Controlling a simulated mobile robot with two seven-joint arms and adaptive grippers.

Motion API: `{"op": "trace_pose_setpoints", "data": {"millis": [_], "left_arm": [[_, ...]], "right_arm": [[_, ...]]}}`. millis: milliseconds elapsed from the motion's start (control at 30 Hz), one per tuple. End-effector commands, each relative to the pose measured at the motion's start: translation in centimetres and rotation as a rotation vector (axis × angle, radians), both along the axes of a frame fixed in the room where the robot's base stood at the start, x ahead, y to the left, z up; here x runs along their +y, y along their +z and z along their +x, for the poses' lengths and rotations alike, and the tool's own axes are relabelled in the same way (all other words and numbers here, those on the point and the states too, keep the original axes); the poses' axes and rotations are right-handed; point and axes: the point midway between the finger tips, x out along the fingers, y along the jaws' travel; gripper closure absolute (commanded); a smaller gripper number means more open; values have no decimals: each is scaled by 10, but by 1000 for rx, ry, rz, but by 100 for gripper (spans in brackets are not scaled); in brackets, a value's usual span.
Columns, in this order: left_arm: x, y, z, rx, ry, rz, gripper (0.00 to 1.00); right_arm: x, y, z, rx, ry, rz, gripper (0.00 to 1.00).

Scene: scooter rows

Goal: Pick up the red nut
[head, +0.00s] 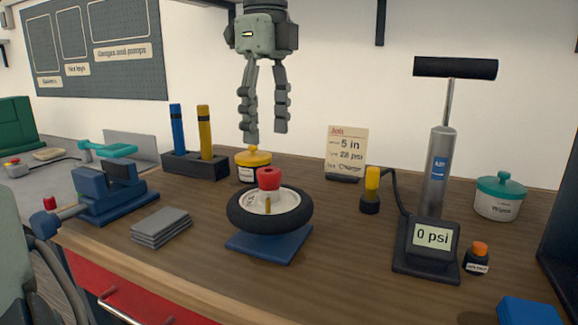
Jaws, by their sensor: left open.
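A red nut-like piece (269,178) sits on top of the hub of a small black-tyred wheel (240,222). The wheel lies flat on a blue stand (268,247) in the middle of the wooden bench. A smaller red piece (50,203) stands at the bench's left side by the vise; its shape is too small to tell. My left gripper (264,134) points down, open and empty, above and behind the wheel in the picture, apart from everything. My right gripper is not in view.
A blue vise (104,194), grey plates (161,227) and a tool holder (196,166) stand left. A yellow-lidded jar (253,158) is behind the wheel. Right are a job card (346,150), a yellow-topped tool (371,187), a pump (437,175), a small bottle (477,262) and a teal-lidded jar (499,204).

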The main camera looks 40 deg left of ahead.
Motion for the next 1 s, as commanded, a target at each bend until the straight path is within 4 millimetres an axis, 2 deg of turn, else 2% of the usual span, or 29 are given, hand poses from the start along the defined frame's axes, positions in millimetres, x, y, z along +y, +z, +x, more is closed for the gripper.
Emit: {"op": "trace_pose_setpoints", "data": {"millis": [500,800,1000], "left_arm": [[-4,-67,1,1,-3,-7,40],[-4,-73,1,-2,-3,-7,40],[-4,-73,1,-2,-3,-7,64]], "right_arm": [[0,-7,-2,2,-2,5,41],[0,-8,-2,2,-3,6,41],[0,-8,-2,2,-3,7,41]]}}
